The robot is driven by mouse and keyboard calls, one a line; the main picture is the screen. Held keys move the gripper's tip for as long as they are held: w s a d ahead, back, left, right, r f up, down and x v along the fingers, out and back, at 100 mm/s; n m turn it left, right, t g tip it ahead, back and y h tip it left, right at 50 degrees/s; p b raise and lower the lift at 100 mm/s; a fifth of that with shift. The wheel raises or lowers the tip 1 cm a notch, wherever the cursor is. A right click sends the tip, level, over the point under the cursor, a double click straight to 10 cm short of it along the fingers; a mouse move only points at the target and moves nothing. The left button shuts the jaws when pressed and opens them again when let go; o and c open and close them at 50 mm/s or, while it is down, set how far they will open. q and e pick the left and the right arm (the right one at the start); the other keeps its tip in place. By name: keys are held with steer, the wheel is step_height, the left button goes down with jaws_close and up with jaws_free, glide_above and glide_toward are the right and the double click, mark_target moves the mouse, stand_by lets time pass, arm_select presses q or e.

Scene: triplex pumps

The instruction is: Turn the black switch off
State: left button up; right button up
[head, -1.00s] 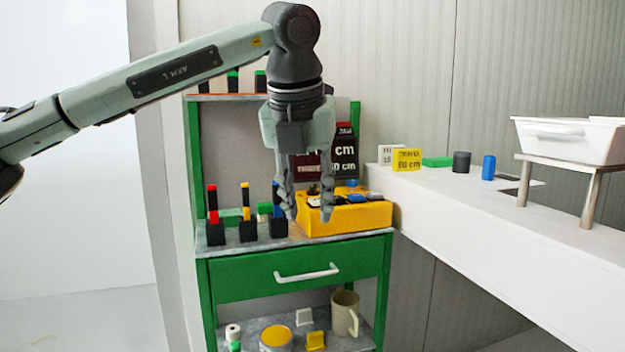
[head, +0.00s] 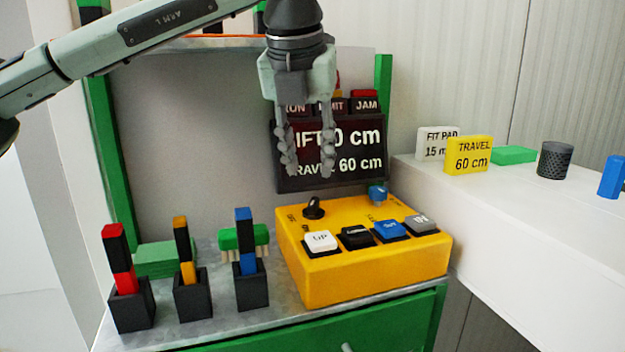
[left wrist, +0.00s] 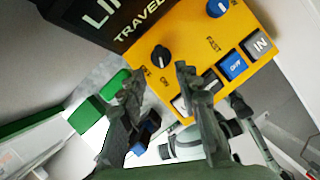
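The black switch (head: 313,208) is a rotary knob on the top back-left of the yellow control box (head: 330,278), with small lettering beside it. It also shows in the left wrist view (left wrist: 160,54), just beyond the fingers. My left gripper (head: 308,172) points down above and behind the box in the head view, its fingers apart with nothing between them. In the left wrist view the left gripper (left wrist: 155,85) is open, and the knob is clear of both fingers.
The box also carries a white UP button (head: 321,242), a black button (head: 356,237), a blue OUT button (head: 390,231), a grey IN button (head: 421,225) and a blue knob (head: 377,193). A dark display (head: 335,182) stands behind. Black holders (head: 193,296) with coloured sticks stand left.

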mark_target(314, 200)
arm_select(q)
steer(key=p+x, duration=0.1)
steer(key=x, duration=0.6)
steer(key=shift+w+f, duration=0.15)
steer(key=shift+f, duration=0.15)
arm_select(e)
steer(key=shift+g, duration=0.4)
steer(key=s+f, duration=0.2)
steer(key=f, duration=0.1)
steer(key=s+f, duration=0.1)
steer(key=shift+s+d+f, duration=0.15)
steer(key=shift+s+d, duration=0.2)
steer(key=shift+d, duration=0.05)
arm_select(q)
steer(key=shift+c, duration=0.4)
jaws_close()
